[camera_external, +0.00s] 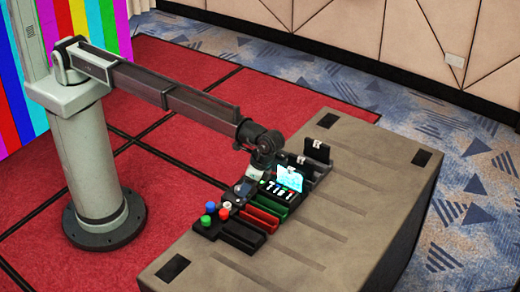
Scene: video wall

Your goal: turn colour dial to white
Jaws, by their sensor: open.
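A small dark box with a rounded face (243,189) sits on the grey case, just below the end of my arm. It may carry the colour dial, but it is too small to read any marking or setting. My gripper (257,174) points down over the control row, close to this box and left of the lit screen. Its fingers are small and partly merge with the panel. It is open, and I see nothing held. I cannot tell whether it touches the dial.
A lit cyan screen (289,178) stands right of my gripper, with small switches in front. Green, red and blue buttons (206,221) are at the left. Dark, red and green trays (262,218) line the row. The grey case top (350,200) is mostly bare.

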